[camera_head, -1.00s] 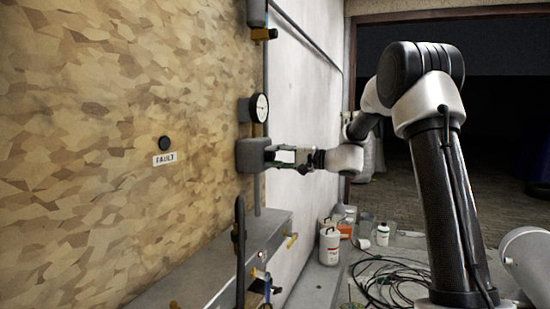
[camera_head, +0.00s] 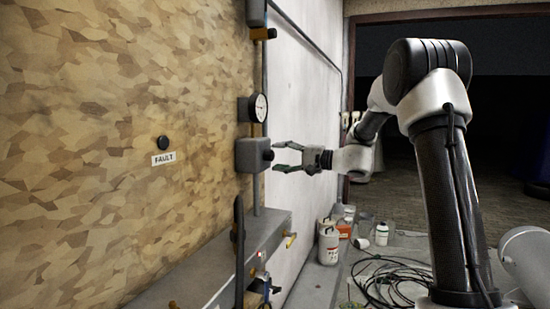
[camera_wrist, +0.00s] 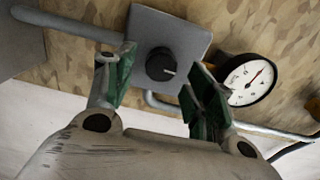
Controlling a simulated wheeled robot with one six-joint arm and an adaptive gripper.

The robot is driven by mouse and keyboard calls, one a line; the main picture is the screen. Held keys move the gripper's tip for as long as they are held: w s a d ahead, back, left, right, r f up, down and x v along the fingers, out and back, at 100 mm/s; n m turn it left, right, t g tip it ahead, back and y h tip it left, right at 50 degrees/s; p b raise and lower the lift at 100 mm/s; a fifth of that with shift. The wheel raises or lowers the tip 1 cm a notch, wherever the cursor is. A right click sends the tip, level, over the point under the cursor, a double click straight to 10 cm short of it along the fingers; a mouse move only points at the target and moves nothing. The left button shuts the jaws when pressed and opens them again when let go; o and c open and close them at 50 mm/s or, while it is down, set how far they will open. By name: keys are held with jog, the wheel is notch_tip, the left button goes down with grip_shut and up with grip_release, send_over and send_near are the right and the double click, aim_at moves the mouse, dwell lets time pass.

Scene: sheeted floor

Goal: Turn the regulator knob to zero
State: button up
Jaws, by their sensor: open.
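The regulator knob (camera_wrist: 160,64) is black and round with a white pointer line, on the face of a grey box (camera_wrist: 143,24). In the wrist view its pointer line points to the right, towards the gauge side. In the head view the knob (camera_head: 268,155) sticks out from the right face of the grey box (camera_head: 250,154). My gripper (camera_head: 283,157) is open and empty, just right of the knob, with a small gap. In the wrist view the fingers of my gripper (camera_wrist: 158,88) stand on either side, below the knob, not touching it.
A round white gauge (camera_wrist: 247,83) with a red needle sits beside the box. A grey pipe (camera_wrist: 65,26) joins the box. A FAULT label (camera_head: 164,158) is on the wall.

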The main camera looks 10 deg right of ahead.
jog(key=v, duration=0.9)
jog(key=shift+s+d, duration=0.15)
